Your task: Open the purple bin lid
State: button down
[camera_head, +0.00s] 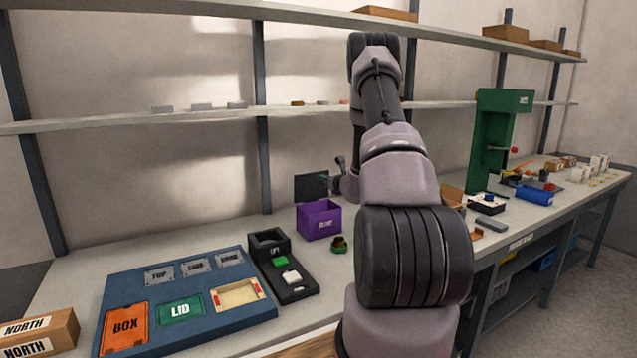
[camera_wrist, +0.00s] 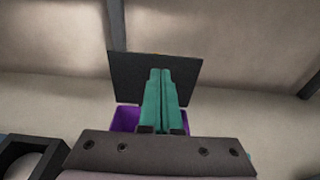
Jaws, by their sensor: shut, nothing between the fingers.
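The purple bin (camera_head: 318,222) stands on the bench, left of my arm, with its inside showing. Its dark flat lid (camera_head: 308,189) stands raised, roughly upright, at the bin's back edge. My gripper (camera_head: 323,177) is beside the lid, its teal fingers shut and empty. In the wrist view the shut fingers (camera_wrist: 160,73) overlap the lid (camera_wrist: 125,72); I cannot tell whether they touch it.
A blue board (camera_head: 180,334) with labelled plates and a black tray (camera_head: 301,290) lie to the left. A small green object (camera_head: 339,244) sits in front of the bin. A green press (camera_head: 497,140) stands at right. A shelf (camera_head: 200,119) runs behind.

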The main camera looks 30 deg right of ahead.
jog(key=s+r, duration=0.7)
jog(key=s+a+r+n+g+y, duration=0.3)
jog(key=s+a+r+n+y, duration=0.35)
jog(key=a, duration=0.55)
jog(key=s+a+r+n+g+y, duration=0.35)
jog(key=a+r+n, duration=0.5)
jog(key=a, duration=0.45)
jog(key=s+a+r+n+g+h, duration=0.1)
jog(key=s+a+n+g+h, duration=0.15)
jog(key=s+n, duration=0.4)
jog(key=s+a+r+n+g+h, duration=0.1)
jog(key=s+a+n+g, duration=0.2)
jog(key=s, duration=0.6)
jog(key=s+d+r+n+t+h, duration=0.1)
jog(key=s+d+n+t+h, duration=0.1)
jog(key=s+d+n+h, duration=0.2)
jog(key=s+n+h, duration=0.1)
jog(key=s+n, duration=0.2)
jog(key=s, duration=0.2)
jog(key=shift+s+r+t, duration=0.2)
jog(key=shift+r+t, duration=0.1)
jog(key=shift+r, duration=0.05)
jog(key=shift+d, duration=0.2)
